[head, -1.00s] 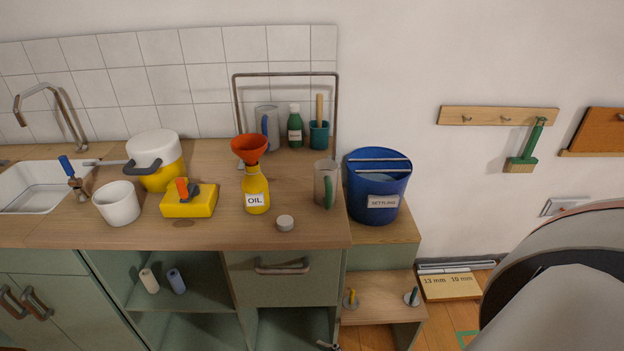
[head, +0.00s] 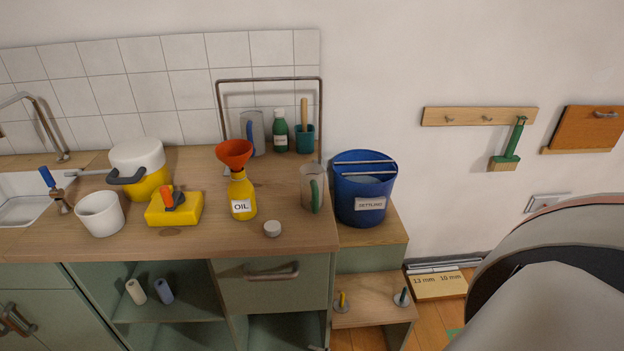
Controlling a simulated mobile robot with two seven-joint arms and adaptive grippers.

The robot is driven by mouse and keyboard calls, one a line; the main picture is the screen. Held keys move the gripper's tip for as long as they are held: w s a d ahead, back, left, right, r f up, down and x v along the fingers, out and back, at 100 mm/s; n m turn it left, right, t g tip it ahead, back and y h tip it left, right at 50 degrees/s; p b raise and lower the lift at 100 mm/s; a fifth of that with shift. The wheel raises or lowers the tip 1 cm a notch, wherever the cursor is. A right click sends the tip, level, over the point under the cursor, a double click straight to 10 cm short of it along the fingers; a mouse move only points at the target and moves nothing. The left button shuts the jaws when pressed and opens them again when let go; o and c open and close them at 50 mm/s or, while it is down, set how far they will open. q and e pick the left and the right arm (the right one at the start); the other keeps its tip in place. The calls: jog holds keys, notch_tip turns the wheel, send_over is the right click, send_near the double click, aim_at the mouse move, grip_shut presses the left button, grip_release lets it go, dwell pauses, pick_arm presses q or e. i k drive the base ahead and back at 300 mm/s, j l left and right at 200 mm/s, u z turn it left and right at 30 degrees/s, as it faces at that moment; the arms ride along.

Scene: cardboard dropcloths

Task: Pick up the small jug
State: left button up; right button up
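Two grey jugs stand upright on the wooden counter. The jug with the green handle (head: 308,184) is near the counter's right end, beside the blue bucket. The jug with the blue handle (head: 257,128) stands farther back, near the tiled wall, partly hidden by the orange funnel. The one at the back looks a little larger, though it is farther off. Neither gripper shows in the head view, and nothing holds either jug.
A yellow oil bottle (head: 242,197) with an orange funnel (head: 234,153) stands left of the green-handled jug. A small white lid (head: 272,229) lies in front. The blue bucket (head: 347,205) is close on the right. A metal frame (head: 270,80) rises at the back.

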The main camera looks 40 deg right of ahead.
aim_at(311, 174)
jog(key=l+u, duration=0.1)
jog(key=l, duration=1.55)
